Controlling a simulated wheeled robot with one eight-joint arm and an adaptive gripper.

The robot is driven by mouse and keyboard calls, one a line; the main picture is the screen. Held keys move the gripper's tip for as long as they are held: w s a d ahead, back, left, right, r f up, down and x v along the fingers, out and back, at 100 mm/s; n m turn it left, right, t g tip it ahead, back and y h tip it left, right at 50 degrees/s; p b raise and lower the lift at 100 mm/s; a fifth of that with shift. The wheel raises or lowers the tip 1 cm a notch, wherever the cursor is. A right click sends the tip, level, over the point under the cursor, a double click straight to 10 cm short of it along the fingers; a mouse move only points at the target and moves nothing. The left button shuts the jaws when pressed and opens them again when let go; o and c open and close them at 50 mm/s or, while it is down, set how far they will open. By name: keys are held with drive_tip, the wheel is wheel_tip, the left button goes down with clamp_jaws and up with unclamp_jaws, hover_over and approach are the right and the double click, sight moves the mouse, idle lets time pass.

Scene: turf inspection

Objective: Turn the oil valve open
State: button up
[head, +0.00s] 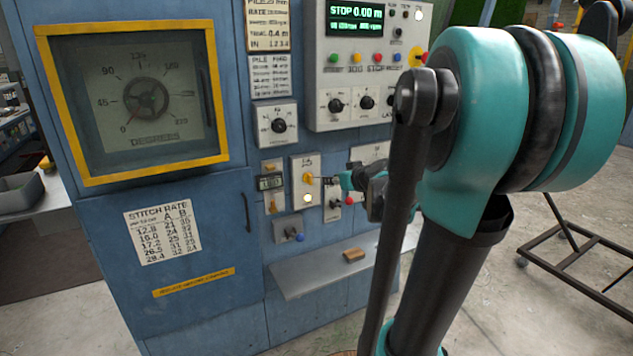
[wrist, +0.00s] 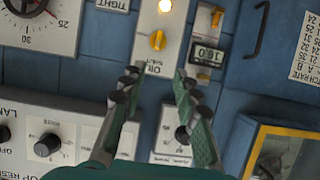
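The oil valve is a yellow knob (head: 308,178) on a small white plate of the blue machine. It also shows in the wrist view (wrist: 157,41), upside down, with lettering that seems to read OIL beside it. A pale lit lamp (head: 308,198) sits on the same plate. My gripper (head: 331,181) is just right of the knob in the head view. In the wrist view my gripper (wrist: 158,78) is open, its two fingers spread with nothing between them. The knob lies beyond the fingertips, roughly centred between them, and appears untouched.
A small counter (head: 270,182) with yellow parts sits left of the valve plate. A metal shelf (head: 315,276) holds a brown block (head: 354,255). A yellow-framed dial window (head: 140,100) is at left.

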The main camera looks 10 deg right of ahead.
sight(311, 177)
drive_tip(key=x, duration=1.7)
drive_tip(key=shift+w+d, duration=0.1)
drive_tip(key=shift+w, duration=0.15)
drive_tip(key=shift+c, duration=0.6)
clamp_jaws()
